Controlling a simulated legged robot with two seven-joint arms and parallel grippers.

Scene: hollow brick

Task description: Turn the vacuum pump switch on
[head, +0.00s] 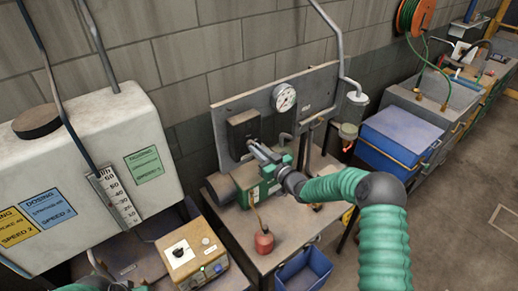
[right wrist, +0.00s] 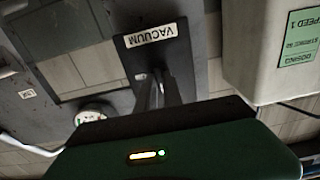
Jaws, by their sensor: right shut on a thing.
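The vacuum switch (head: 240,131) is a dark box on the grey upright panel above the bench. In the right wrist view its dark plate has a label reading VACUUM, upside down (right wrist: 152,35). My right gripper (head: 257,150) reaches the front of this box from the right. Its narrow fingers (right wrist: 157,92) are close together and shut on the switch's handle, which they mostly hide. The handle's exact angle cannot be made out. A bit of my left arm shows at the bottom left edge of the head view; its jaws cannot be made out.
A round gauge (head: 284,97) and pipes are on the panel. A red oil can (head: 264,241) stands on the bench below my right arm. A white dosing tank (head: 95,165) stands left of the panel.

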